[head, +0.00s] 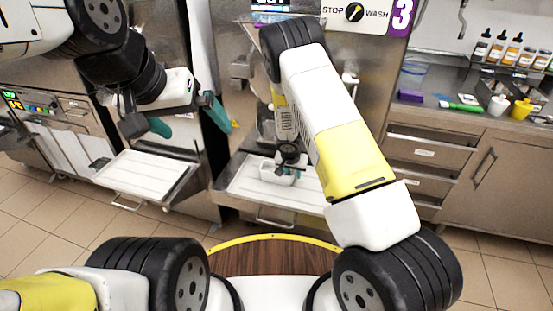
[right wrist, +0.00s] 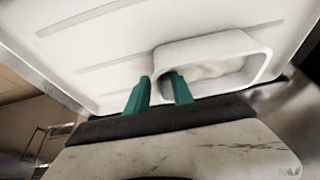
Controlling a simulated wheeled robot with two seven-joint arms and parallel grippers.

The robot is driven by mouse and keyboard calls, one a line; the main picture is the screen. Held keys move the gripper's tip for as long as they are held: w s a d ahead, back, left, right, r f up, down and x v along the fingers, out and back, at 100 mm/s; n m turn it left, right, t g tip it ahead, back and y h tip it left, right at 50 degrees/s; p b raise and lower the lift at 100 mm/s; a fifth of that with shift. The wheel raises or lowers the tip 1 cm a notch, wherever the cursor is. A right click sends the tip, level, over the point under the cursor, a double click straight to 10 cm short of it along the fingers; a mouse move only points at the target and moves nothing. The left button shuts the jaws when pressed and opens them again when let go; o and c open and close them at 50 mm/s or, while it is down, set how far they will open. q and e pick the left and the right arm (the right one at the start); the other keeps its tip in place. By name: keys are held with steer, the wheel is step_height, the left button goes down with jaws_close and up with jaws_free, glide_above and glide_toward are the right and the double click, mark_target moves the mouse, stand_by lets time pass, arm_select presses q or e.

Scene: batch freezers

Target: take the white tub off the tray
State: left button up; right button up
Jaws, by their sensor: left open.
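The white tub (head: 277,173) sits at the left part of the tray (head: 308,193) under the middle machine. In the right wrist view the tub (right wrist: 238,42) is an oblong with a pale content inside. My right gripper (head: 288,157) is down at the tub's rim. In the right wrist view its teal fingers (right wrist: 158,80) straddle one end wall, one outside and one inside, close against it, and look shut on it. The tub appears to still rest on the tray. My left gripper (head: 187,118) is open and empty, in the air above the left tray.
Another white tray (head: 146,174), empty, sticks out at the left machine. A steel counter (head: 455,115) with bottles, a white cup (head: 498,105) and a yellow jug (head: 521,109) stands at the right. Tiled floor lies in front of the trays.

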jaws_close()
stand_by(1.4)
